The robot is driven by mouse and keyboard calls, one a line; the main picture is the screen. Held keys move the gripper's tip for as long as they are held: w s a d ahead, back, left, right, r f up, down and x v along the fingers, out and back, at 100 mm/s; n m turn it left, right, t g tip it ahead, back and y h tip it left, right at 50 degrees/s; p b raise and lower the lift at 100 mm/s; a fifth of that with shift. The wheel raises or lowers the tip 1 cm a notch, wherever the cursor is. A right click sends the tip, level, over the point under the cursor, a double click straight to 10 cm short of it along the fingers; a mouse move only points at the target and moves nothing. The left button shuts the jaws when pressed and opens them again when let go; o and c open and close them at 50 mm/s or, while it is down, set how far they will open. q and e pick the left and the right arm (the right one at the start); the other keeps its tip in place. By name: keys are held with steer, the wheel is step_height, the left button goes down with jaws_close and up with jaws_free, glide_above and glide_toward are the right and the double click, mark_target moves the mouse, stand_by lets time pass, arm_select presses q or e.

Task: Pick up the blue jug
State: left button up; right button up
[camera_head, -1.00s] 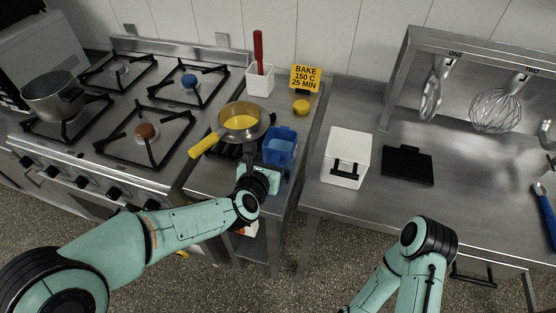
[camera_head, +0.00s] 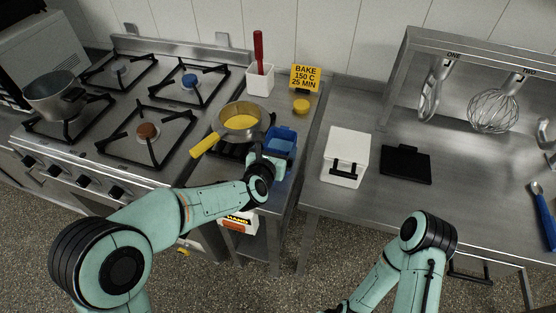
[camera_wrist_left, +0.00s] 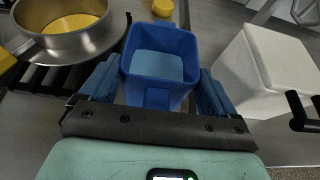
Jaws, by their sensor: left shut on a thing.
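The blue jug (camera_head: 281,141) stands upright on the steel counter to the right of the pan in the head view. In the left wrist view the jug (camera_wrist_left: 160,62) is open at the top, with lighter blue inside. My left gripper (camera_wrist_left: 157,95) has a finger on each side of the jug's near part and is shut on it; in the head view the left gripper (camera_head: 268,165) reaches it from the front. The jug's lower part is hidden by the gripper. My right arm shows at the lower right, but its gripper is outside the picture.
A pan (camera_head: 240,122) with yellow contents and a yellow handle sits close left of the jug. A white box (camera_head: 347,152) with a black handle stands to the right. A small yellow cup (camera_head: 301,105) and a sign (camera_head: 305,78) are behind.

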arm_select(q)
steer(key=shift+r, duration=0.2)
step_height(320, 180, up, 20)
steer(key=p, duration=0.8)
arm_select(e)
steer(key=w+r, duration=0.7)
steer(key=r, duration=0.3)
steer(key=shift+r+t, duration=0.15)
steer(key=shift+t, duration=0.25)
arm_select(q)
steer(key=shift+f, duration=0.1)
steer(key=o, duration=1.3)
steer(key=c, duration=0.3)
